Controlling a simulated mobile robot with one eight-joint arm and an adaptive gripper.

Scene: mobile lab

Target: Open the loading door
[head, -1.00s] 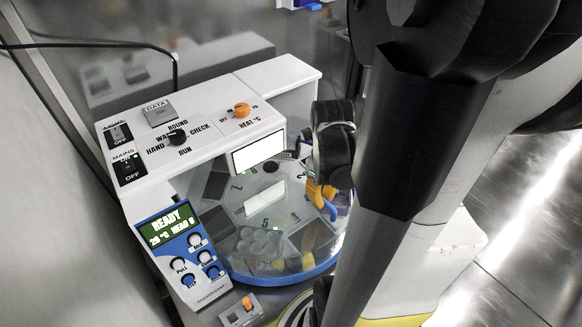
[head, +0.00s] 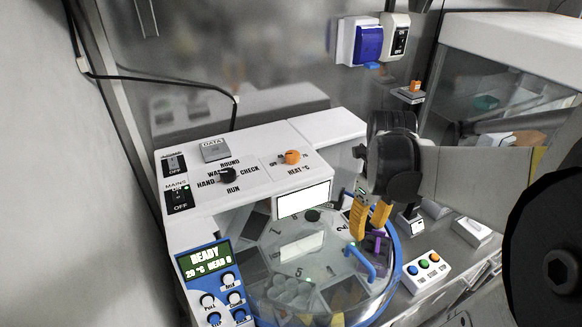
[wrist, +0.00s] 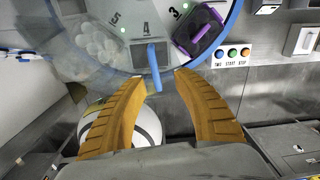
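The machine has a round clear cover with a blue rim (head: 393,262) over a numbered carousel, which also shows in the wrist view (wrist: 190,60). A blue bar handle (head: 360,262) sticks out near the front right of the cover. In the wrist view the blue handle (wrist: 153,68) stands by the number 4, ahead of the gap between my fingertips. My gripper (head: 370,217) has orange fingers and is above the handle, at the cover's right. The wrist view shows my gripper (wrist: 163,78) open, with nothing held between the fingers. I cannot tell whether a fingertip touches the handle.
A control panel (head: 212,285) reads READY. The white housing (head: 250,165) carries switches and knobs behind it. A small box with three coloured buttons (head: 426,268) stands right of the cover. A purple handled piece (wrist: 198,38) lies near number 3. A glass-fronted cabinet (head: 500,75) is at back right.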

